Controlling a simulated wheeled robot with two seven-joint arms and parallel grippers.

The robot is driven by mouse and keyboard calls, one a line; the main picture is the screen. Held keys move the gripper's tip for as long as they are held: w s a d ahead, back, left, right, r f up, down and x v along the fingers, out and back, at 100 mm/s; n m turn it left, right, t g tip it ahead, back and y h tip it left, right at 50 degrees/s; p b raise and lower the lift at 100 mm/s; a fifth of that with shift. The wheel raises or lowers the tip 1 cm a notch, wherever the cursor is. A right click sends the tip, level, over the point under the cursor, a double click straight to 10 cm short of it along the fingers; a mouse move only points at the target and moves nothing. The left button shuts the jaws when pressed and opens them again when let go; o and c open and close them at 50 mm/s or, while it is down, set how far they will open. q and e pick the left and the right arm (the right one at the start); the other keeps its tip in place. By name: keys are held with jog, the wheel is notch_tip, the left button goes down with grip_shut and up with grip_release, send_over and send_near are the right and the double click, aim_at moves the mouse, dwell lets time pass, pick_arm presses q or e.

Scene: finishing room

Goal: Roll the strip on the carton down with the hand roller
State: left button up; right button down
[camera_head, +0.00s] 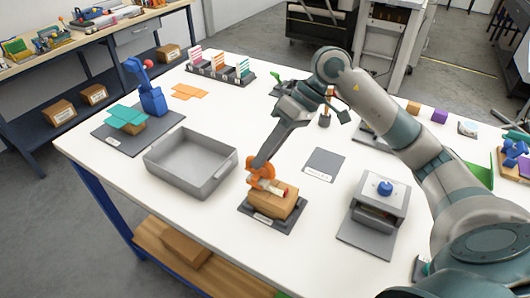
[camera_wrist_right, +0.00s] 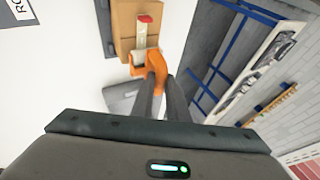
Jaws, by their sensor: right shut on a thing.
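The brown carton (camera_head: 283,206) sits on a dark grey mat (camera_head: 254,214) near the front middle of the white table. A pale strip (camera_head: 269,186) with a red end lies along its top; the strip also shows in the right wrist view (camera_wrist_right: 140,38). The orange hand roller (camera_head: 253,174) is over the strip's left end in the head view; it also shows in the right wrist view (camera_wrist_right: 150,63). My right gripper (camera_head: 259,161) is shut on the roller. I cannot tell whether the roller touches the strip. My left gripper is not in view.
A grey open tray (camera_head: 190,165) stands close to the carton's left. A grey device with a blue knob (camera_head: 385,187) is at the right. A labelled grey pad (camera_head: 323,165) lies behind. A blue dispenser (camera_head: 152,95) and a holder of coloured strips (camera_head: 219,73) stand farther back.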

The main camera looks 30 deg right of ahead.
dwell(0.3)
jog(key=shift+f, duration=0.1)
jog(key=shift+f+b, duration=0.2)
jog(key=shift+b, duration=0.25)
